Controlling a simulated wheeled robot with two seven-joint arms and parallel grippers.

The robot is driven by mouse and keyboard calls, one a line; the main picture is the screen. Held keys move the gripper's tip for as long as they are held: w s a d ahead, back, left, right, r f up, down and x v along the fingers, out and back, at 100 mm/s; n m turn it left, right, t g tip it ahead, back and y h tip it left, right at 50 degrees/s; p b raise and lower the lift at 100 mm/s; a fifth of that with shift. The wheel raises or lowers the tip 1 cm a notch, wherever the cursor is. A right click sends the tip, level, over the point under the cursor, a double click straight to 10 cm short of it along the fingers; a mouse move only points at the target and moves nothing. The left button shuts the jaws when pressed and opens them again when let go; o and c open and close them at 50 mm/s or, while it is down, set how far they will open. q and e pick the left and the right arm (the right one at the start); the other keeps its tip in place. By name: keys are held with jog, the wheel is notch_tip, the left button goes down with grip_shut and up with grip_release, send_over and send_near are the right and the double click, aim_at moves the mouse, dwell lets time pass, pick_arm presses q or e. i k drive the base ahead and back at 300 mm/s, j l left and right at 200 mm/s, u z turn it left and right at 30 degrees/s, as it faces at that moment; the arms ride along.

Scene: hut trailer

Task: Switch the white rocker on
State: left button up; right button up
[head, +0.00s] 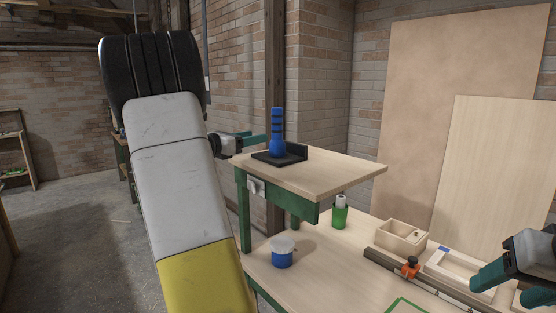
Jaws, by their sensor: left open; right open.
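A small pale fitting (257,188), which looks like the white rocker, is on the left side of the raised wooden shelf, just under its top. It is too small to tell which way it is tipped. My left gripper (257,138) is above it, near the shelf's back left corner, beside a blue bottle-like object. It is open, and its far parts are partly hidden. My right gripper (480,288) is at the lower right edge, open and over the bench, partly cut off by the picture.
The lower bench (320,285) carries a blue tub (282,255), a green cup (340,216), a wooden box (400,236) and a clamp bar (410,270).

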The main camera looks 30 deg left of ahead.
aim_at(251, 187)
jog(key=u, duration=1.25)
